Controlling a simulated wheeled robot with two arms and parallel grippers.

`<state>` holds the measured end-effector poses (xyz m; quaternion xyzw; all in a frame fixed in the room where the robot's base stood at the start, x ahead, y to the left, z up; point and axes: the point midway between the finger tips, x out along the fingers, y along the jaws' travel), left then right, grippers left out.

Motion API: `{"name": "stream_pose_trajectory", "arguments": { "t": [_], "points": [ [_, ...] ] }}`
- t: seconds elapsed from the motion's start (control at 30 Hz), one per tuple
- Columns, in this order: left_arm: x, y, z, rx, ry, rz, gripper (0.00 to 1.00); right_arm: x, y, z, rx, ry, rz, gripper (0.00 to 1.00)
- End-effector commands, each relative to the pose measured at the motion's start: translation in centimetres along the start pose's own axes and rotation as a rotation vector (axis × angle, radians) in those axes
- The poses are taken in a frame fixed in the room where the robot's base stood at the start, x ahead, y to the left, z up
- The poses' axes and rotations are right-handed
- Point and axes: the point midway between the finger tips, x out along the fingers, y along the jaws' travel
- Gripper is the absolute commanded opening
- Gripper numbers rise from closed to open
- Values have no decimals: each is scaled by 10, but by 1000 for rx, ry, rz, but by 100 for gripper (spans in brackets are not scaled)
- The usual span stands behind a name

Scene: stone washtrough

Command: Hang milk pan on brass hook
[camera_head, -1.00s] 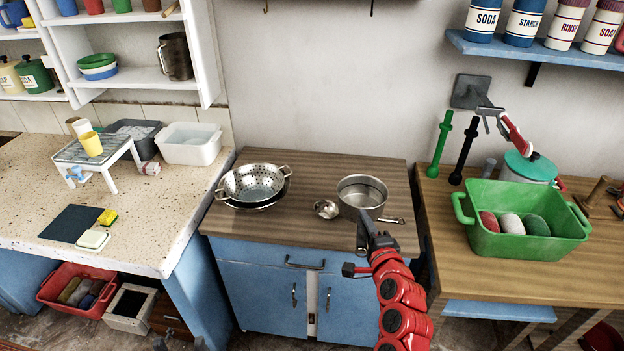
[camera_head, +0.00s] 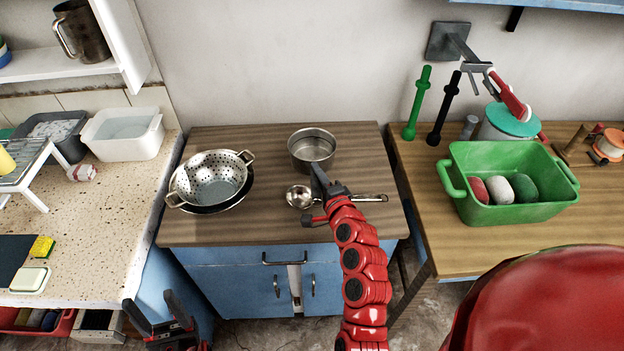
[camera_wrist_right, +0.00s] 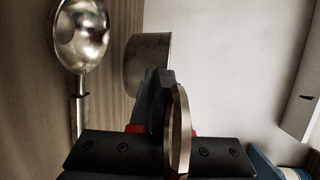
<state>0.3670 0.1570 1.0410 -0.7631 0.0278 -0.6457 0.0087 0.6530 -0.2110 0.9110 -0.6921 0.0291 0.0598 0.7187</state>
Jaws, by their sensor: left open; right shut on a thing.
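The milk pan (camera_head: 312,151) is a round grey metal pan near the back of the wooden cabinet top. My right gripper (camera_head: 321,184) is at its near side, shut on its handle. In the right wrist view, the pan body (camera_wrist_right: 149,62) is just beyond the gripper (camera_wrist_right: 165,100), and the pale handle (camera_wrist_right: 180,135) stands between the fingers. I cannot tell whether the pan touches the top. My left gripper (camera_head: 160,318) is open and empty, low in front of the cabinet. The brass hook is out of view now.
A ladle (camera_head: 300,196) lies on the cabinet top (camera_head: 270,150) in front of the pan. A colander (camera_head: 211,179) stands to the left. A green tub (camera_head: 510,205) and a wall-mounted arm (camera_head: 470,55) are to the right. The wall above the pan is bare.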

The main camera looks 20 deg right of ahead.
Motion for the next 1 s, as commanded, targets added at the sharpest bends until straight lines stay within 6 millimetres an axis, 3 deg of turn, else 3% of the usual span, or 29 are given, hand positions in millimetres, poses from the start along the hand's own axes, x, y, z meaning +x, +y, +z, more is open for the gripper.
{"name": "stream_pose_trajectory", "arguments": {
  "t": [0.3,0.73,0.77,0.9,1.0],
  "points": [
    [1,0,0,0,0,0,60,5,40,-1,0,-1,-1,0],
    [-4,0,1,0,0,0,60,6,46,-3,2,2,-4,0],
    [-2,0,0,0,0,0,60,6,45,-3,1,2,-4,20],
    [-2,0,0,0,0,0,60,6,45,-2,1,2,-3,45],
    [-2,0,0,0,0,0,60,6,45,-2,1,2,-3,45]
  ]
}}
